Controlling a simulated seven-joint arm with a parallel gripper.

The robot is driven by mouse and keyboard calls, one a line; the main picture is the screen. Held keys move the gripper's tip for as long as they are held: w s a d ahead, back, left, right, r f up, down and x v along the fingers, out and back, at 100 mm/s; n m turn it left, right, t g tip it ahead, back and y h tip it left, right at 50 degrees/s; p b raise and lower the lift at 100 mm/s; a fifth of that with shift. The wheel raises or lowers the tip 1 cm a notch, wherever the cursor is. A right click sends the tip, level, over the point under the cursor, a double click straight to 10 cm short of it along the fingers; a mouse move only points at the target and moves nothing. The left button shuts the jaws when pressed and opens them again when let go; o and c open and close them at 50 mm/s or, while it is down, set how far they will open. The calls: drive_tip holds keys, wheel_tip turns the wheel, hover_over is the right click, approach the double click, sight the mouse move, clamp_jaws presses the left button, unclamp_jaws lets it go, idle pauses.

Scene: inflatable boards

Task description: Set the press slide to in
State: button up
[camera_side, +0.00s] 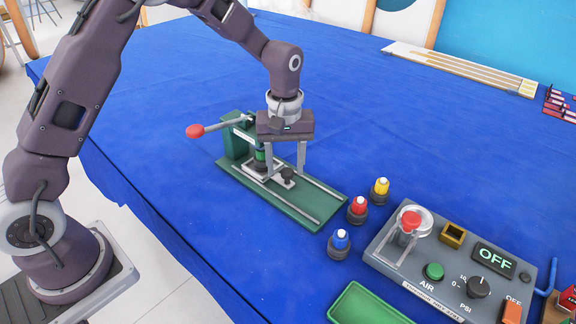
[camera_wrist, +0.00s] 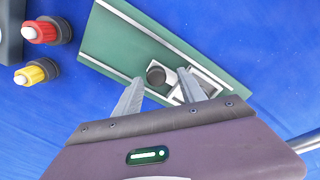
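The green press (camera_side: 240,140) stands on the blue table, with a lever ending in a red knob (camera_side: 195,131) that sticks out to the left. Its green base has two pale rails (camera_side: 318,187). The pale slide plate (camera_side: 258,174) sits at the column end of the rails, with a black knob (camera_side: 288,174) on its outer end. The wrist view shows the knob (camera_wrist: 156,75) and part of the plate. My gripper (camera_side: 286,174) is open, fingers pointing down, one on each side of the knob in both views. Contact with the knob cannot be told.
Blue (camera_side: 340,240), red (camera_side: 358,208) and yellow (camera_side: 381,188) capped fittings stand right of the press base. A grey control box (camera_side: 440,262) reading OFF and a green tray (camera_side: 365,305) lie further right.

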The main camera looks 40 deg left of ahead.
drive_tip(key=shift+d, duration=0.1)
wheel_tip(320, 180, up, 7)
idle(0.5)
drive_tip(key=shift+r, duration=0.1)
drive_tip(key=s+a+r+m+t, duration=0.1)
drive_tip(key=s+r+m+t, duration=0.1)
drive_tip(key=s+r, duration=0.6)
drive_tip(key=s+a+r+m+t, duration=0.1)
drive_tip(key=s+m, duration=0.2)
drive_tip(key=s, duration=0.7)
drive_tip(key=s+a+r+m+t, duration=0.1)
drive_tip(key=s+m, duration=0.3)
drive_tip(key=s, duration=0.6)
drive_tip(key=shift+r+t, duration=0.75)
drive_tip(key=shift+t, duration=0.05)
